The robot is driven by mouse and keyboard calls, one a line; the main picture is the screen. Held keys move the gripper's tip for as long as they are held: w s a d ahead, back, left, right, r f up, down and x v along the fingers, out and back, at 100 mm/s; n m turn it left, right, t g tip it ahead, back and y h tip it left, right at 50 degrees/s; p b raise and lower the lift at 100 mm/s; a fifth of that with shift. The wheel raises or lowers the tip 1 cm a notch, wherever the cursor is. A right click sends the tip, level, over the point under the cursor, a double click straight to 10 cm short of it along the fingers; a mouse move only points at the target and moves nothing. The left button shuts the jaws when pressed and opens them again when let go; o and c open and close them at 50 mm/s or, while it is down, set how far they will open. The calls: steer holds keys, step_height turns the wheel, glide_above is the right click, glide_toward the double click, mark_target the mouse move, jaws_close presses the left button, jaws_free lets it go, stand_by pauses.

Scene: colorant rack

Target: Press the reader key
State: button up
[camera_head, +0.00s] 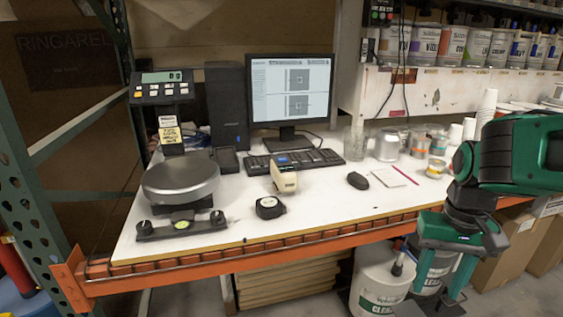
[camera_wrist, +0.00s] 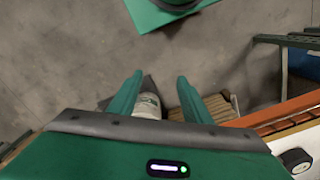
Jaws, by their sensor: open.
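A small cream handheld device (camera_head: 284,177), which looks like the reader, stands on the white table in front of the keyboard. It has a dark top with a bluish patch; its key is too small to make out. My gripper (camera_head: 440,288) hangs past the table's front edge at the right, pointing down and well apart from the device. In the wrist view my gripper (camera_wrist: 158,84) has its two fingers spread with nothing between them. The device does not clearly show in the wrist view.
A black tape measure (camera_head: 270,207) and a round scale (camera_head: 181,178) are left of the device. A keyboard (camera_head: 295,161) and monitor (camera_head: 291,92) stand behind; a mouse (camera_head: 357,180) lies right. An orange beam (camera_head: 250,254) edges the table. White buckets (camera_head: 377,285) stand below my gripper.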

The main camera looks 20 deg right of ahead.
jaws_close()
stand_by(1.4)
